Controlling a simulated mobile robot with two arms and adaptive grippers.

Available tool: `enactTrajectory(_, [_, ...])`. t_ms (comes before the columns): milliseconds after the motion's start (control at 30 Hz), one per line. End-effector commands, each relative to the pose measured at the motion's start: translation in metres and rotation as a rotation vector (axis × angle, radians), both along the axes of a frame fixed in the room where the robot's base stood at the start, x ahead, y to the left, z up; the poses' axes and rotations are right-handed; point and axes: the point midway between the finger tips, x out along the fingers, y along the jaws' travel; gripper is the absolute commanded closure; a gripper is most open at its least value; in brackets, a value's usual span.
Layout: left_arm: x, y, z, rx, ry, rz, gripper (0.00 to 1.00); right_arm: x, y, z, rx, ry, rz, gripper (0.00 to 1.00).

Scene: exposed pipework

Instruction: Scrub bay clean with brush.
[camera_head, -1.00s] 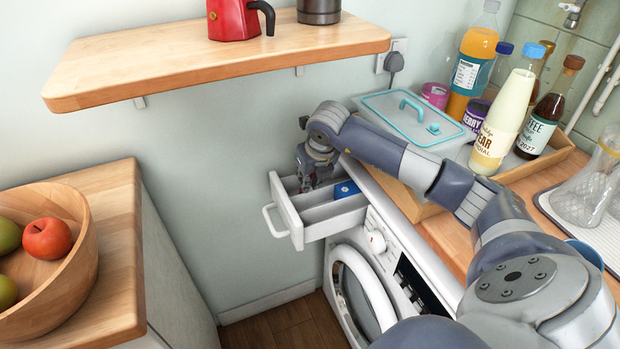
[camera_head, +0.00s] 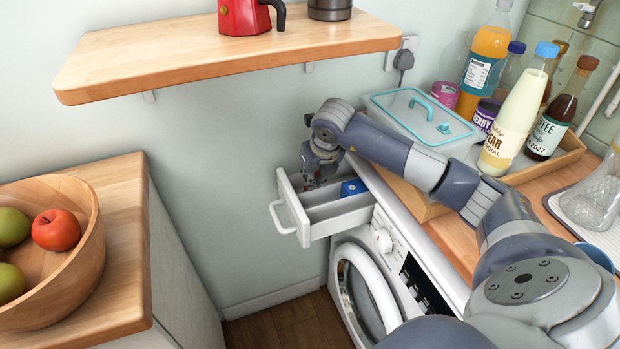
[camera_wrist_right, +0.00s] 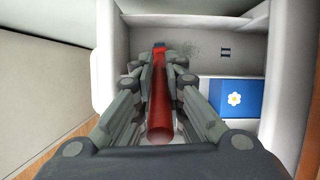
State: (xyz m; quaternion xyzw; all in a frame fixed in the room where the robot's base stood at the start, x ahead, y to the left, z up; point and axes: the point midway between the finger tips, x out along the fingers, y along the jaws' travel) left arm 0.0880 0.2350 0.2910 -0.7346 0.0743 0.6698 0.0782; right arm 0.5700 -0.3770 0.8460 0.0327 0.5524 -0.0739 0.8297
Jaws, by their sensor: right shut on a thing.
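My right gripper (camera_wrist_right: 160,75) is shut on a brush with a red handle (camera_wrist_right: 160,110). The brush points away from the wrist, down into the open white drawer (camera_head: 303,228) of the washing machine. The brush end is over the drawer's left bay in the wrist view. A grey-green speckled dirt patch (camera_wrist_right: 186,48) lies just right of the brush end. In the head view the gripper (camera_head: 313,182) is at the drawer's back left. My left gripper is not in view.
A blue packet with a white flower (camera_wrist_right: 232,97) lies in another bay, beyond a divider. The washing machine (camera_head: 365,290) is below the drawer. A lidded box (camera_head: 420,118) and bottles stand on the counter. A wooden shelf (camera_head: 220,60) overhangs behind; a fruit bowl (camera_head: 85,255) stands left.

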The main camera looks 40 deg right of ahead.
Motion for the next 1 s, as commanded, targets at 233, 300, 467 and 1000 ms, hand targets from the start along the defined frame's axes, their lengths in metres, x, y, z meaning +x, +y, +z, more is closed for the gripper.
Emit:
enactTrajectory(233, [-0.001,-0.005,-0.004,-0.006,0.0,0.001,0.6,-0.002,-0.007,-0.001,0.001,0.0,0.0,1.0])
enactTrajectory(300, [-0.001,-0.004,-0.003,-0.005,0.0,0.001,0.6,-0.002,-0.007,-0.001,0.001,0.0,0.0,1.0])
enactTrajectory(467, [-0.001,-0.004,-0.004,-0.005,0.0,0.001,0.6,-0.002,-0.008,-0.002,0.0,0.001,0.0,1.0])
enactTrajectory(1000, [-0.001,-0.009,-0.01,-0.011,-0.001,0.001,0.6,-0.006,-0.025,-0.001,0.0,0.0,0.0,1.0])
